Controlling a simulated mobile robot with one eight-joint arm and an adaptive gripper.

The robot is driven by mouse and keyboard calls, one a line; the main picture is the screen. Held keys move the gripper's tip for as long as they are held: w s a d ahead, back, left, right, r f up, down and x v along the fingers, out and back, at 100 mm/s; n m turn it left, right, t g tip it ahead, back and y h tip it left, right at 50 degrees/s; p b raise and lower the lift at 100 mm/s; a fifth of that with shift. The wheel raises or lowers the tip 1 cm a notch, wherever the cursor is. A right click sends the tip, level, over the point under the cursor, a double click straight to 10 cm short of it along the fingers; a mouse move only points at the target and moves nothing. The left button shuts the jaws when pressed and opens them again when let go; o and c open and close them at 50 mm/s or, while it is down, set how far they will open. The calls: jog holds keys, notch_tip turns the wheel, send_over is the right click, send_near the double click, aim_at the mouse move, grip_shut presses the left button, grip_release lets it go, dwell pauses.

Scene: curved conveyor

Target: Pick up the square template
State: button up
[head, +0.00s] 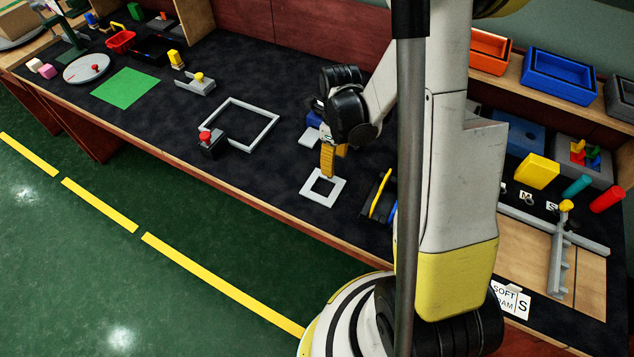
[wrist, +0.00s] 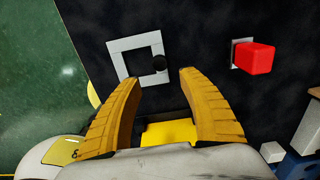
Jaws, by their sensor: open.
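The square template, a small pale square frame with an open middle (head: 335,190), lies flat on the dark table near its front edge. It also shows in the wrist view (wrist: 119,46), just beyond the fingertips. My gripper (head: 328,176) has yellow fingers and points down over the template's back side in the head view. In the wrist view my gripper (wrist: 160,76) is open with nothing between its fingers. Contact with the template cannot be told.
A larger square frame (head: 263,137) lies to the left, beside a black box with a red button (head: 211,143). A red block (wrist: 255,58) stands right of the template in the wrist view. A yellow-edged black thing (head: 379,194) stands close on the template's right.

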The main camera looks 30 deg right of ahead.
jog(key=f+b, duration=0.1)
jog(key=f, duration=0.1)
jog(key=f+b, duration=0.1)
jog(key=f, duration=0.2)
jog(key=f+b, duration=0.1)
jog(key=f, duration=0.1)
jog(key=shift+w+a+f+b, duration=0.2)
jog(key=shift+w+b, duration=0.1)
jog(key=shift+w, duration=0.1)
jog(key=shift+r, duration=0.1)
grip_shut()
